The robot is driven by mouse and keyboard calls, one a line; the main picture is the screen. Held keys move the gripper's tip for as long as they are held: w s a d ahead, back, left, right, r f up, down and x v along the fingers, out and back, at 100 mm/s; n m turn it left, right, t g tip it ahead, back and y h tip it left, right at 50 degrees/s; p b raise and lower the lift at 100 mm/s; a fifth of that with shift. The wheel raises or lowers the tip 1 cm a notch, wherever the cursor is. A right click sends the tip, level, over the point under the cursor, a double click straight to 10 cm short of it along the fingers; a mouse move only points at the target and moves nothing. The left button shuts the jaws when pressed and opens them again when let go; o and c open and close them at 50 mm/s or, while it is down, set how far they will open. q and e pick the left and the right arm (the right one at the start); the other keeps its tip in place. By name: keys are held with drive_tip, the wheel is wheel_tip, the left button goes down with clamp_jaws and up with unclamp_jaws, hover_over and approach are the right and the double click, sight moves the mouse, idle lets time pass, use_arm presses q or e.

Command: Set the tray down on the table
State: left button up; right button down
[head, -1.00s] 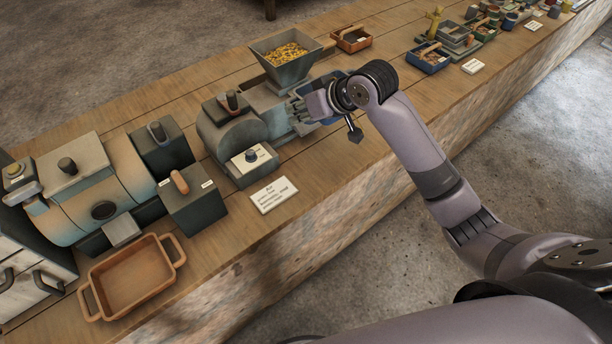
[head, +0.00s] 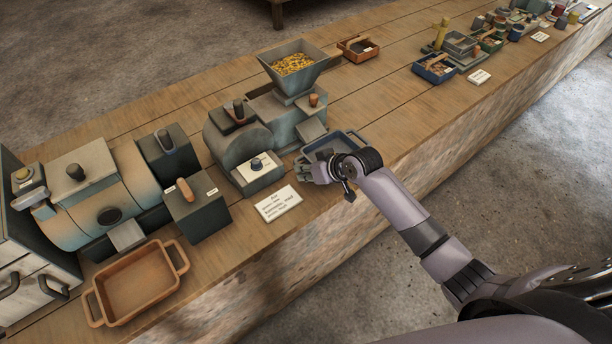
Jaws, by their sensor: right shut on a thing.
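A blue tray (head: 341,139) shows at the front right of the grey grinding machine with the hopper, close to the wooden table's front edge. My right gripper (head: 318,170) is shut on the blue tray at its near side and covers part of it. The tray is at or just above the table top (head: 375,128); I cannot tell whether its underside touches the wood. My left gripper is not in view.
The grey machine (head: 238,140) with a hopper (head: 293,65) of yellow bits stands left of the tray. A white label card (head: 278,204) lies nearby. An empty orange tray (head: 135,285) sits at the front left. Table to the right of the blue tray is clear.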

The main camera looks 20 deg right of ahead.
wheel_tip(320, 180, down, 3)
drive_tip(key=shift+r, duration=0.15)
drive_tip(key=c, duration=1.7)
unclamp_jaws()
drive_tip(key=shift+o, duration=0.2)
drive_tip(key=v, duration=1.2)
